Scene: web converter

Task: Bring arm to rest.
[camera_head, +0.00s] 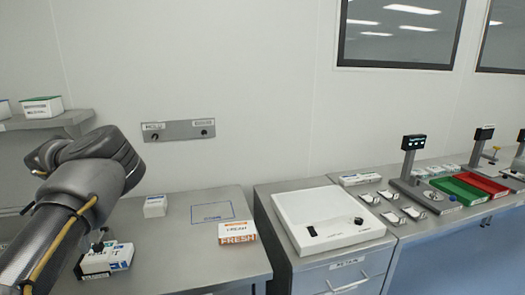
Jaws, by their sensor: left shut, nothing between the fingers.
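My left arm (85,195) comes in from the lower left and bends over the left end of the steel table. What looks like the tip of my left gripper (99,243) shows small and dark beside the forearm, shut and empty. It is just over a white box with blue print (118,258). I cannot tell whether it touches the box. The forearm hides most of the hand and part of the box. My right arm and gripper are out of view.
The steel table (190,255) also holds a small white box (155,206) and an orange-and-white FRESH box (238,233). A wall shelf (45,122) with boxes is near my arm. To the right are a white tray-like device (330,217), a scale (412,165), and green (458,190) and red trays (482,184).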

